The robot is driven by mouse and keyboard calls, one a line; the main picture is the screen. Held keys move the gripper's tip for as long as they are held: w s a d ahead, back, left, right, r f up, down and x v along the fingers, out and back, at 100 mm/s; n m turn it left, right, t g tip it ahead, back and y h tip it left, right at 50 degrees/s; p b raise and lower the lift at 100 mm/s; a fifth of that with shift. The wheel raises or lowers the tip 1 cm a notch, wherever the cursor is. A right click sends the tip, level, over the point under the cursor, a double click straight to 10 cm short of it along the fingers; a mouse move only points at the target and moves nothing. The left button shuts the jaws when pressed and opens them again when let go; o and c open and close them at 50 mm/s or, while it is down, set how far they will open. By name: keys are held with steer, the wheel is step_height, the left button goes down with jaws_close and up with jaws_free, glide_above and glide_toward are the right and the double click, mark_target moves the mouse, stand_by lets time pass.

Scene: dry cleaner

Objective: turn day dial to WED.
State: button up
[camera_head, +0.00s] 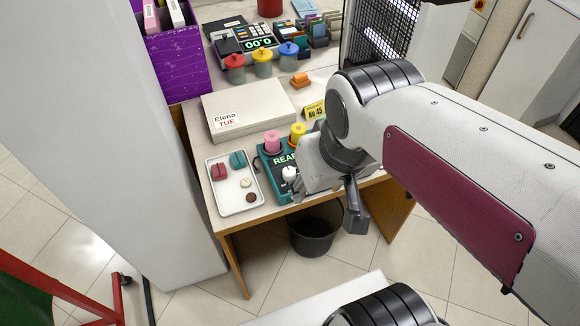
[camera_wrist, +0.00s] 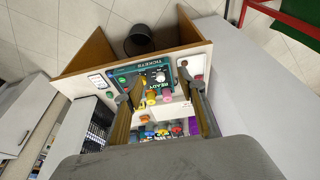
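The teal device (camera_head: 262,162) marked READY stands at the near edge of the desk. A white dial (camera_head: 289,174) is on it, and a pink knob (camera_head: 272,141) and a yellow knob (camera_head: 297,130) stand at its back. In the wrist view the white dial (camera_wrist: 160,76) shows on the teal device (camera_wrist: 124,80), between my fingers in the picture. No day letters on it are readable. My gripper (camera_wrist: 162,82) is open and empty, with its two fingers apart. In the head view it hides the device's right part. I cannot tell whether it touches the device.
A white tray (camera_head: 222,197) with small pieces is left of the device. A white box (camera_head: 252,108) labelled "Elena TUE" lies behind. A yellow tag (camera_head: 314,110), lidded jars (camera_head: 262,62) and a purple bin (camera_head: 175,65) are farther back. A dark bucket (camera_head: 314,236) stands below.

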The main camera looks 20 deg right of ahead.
steer(key=n+g, duration=0.3)
steer(key=n, duration=0.7)
glide_above(290, 171)
steer(key=f, duration=0.9)
steer(key=s+f, duration=0.1)
steer(key=f, duration=0.3)
steer(key=shift+a+f, duration=0.1)
steer(key=shift+f, duration=0.1)
steer(key=shift+w+r, duration=0.1)
steer(key=shift+w, duration=0.2)
steer(key=shift+n, duration=0.7)
steer(key=shift+f, duration=0.2)
steer(key=shift+w+f, duration=0.15)
steer(key=shift+f, duration=3.55)
